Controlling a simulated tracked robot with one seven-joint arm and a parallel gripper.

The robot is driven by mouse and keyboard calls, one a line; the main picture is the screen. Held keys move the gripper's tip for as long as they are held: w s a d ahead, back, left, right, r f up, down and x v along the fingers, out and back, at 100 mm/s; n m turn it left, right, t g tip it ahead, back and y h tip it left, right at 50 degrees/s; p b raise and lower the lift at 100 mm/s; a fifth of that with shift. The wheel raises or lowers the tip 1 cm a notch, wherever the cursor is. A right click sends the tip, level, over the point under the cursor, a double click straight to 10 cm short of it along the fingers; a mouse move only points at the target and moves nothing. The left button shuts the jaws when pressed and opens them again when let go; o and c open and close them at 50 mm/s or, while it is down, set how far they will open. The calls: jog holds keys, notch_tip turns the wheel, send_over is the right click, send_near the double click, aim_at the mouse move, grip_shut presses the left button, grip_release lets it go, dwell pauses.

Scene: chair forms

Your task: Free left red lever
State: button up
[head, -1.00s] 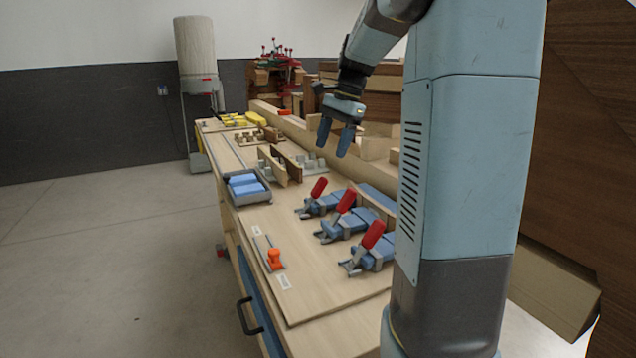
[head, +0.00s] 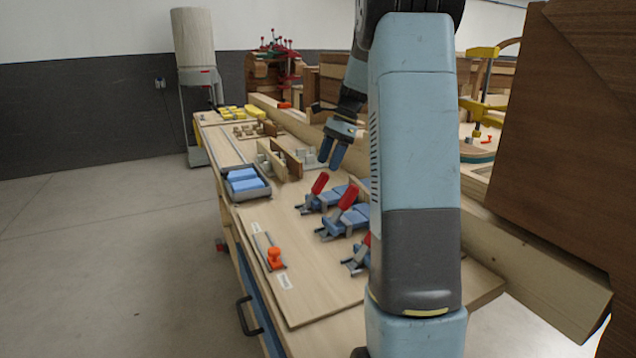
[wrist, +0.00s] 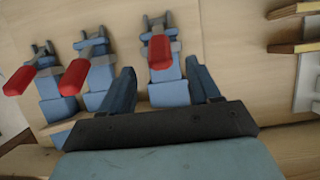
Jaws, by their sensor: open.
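Three blue toggle clamps with red levers stand in a row on the workbench. The left red lever (head: 319,183) in the head view is the farthest and is tilted upward. The middle lever (head: 348,196) is also raised, and the near lever (head: 367,240) is partly hidden by my arm. My gripper (head: 332,162) is open and empty, fingers down, above the left clamp. In the wrist view, my gripper (wrist: 160,72) has its fingers apart on either side of the line to the rightmost lever (wrist: 159,51), which is the head view's left one. No contact is visible.
A grey tray with blue blocks (head: 268,192), an orange-handled tool (head: 274,257) and upright wooden pieces (head: 290,160) share the bench. A long wooden beam (head: 300,128) runs behind the clamps. The front-left board is mostly clear.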

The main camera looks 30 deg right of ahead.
aim_at(320, 180)
jog(key=x, duration=0.7)
jog(key=shift+a+f, duration=0.1)
jog(key=shift+f, duration=0.15)
jog(key=shift+c, duration=0.3)
grip_shut()
